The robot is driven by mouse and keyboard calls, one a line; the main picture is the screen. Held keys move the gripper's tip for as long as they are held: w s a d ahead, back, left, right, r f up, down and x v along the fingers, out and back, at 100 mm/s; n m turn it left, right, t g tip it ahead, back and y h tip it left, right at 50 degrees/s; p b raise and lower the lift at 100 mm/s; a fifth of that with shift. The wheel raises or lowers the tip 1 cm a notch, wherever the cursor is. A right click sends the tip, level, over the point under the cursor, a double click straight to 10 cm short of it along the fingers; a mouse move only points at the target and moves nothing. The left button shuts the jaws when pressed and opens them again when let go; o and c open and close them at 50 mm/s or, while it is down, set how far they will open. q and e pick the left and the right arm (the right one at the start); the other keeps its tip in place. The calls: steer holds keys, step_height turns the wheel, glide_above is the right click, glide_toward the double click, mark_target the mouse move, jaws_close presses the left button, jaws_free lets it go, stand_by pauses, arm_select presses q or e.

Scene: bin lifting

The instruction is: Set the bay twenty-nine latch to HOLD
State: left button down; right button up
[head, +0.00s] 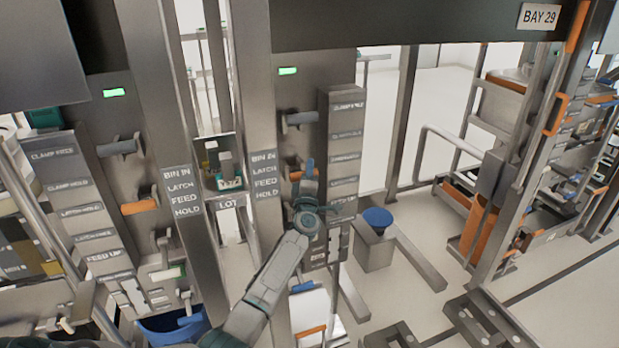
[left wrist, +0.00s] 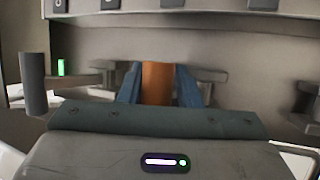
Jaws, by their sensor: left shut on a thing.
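My left gripper (head: 308,180) reaches up from the bottom of the head view to the middle panel (head: 290,93). In the left wrist view its blue fingers (left wrist: 157,88) are closed on both sides of an orange latch handle (left wrist: 156,82). Part of this orange handle (head: 297,175) also shows in the head view, left of the fingers; the rest is hidden by them. The label strip (head: 342,150) beside it carries clamp and latch wording, mostly too small to read. A BAY 29 sign (head: 540,16) hangs at the upper right. My right gripper is not in view.
A grey lever (head: 300,119) sits above the orange handle, under a green light (head: 288,71). A similar panel at left has its own orange handle (head: 140,207). Posts with BIN IN, LATCH, FEED, HOLD plates (head: 266,185) stand between. A blue-topped pedestal (head: 377,218) stands right.

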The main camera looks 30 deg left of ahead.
arm_select(q)
steer(key=shift+s+a+r, duration=0.1)
steer(key=shift+a+r, duration=0.1)
steer(key=shift+a, duration=0.2)
steer(key=c, duration=1.2)
jaws_free()
steer(key=shift+c, duration=0.2)
steer(key=shift+o, duration=0.5)
steer(key=shift+s+a+f, duration=0.1)
steer(key=shift+a+f, duration=0.05)
steer(key=shift+a, duration=0.1)
steer(key=shift+s+d+f, duration=0.15)
steer(key=shift+s+f, duration=0.05)
steer(key=v, duration=1)
steer(key=shift+d+b, duration=0.35)
steer(key=shift+b, duration=0.05)
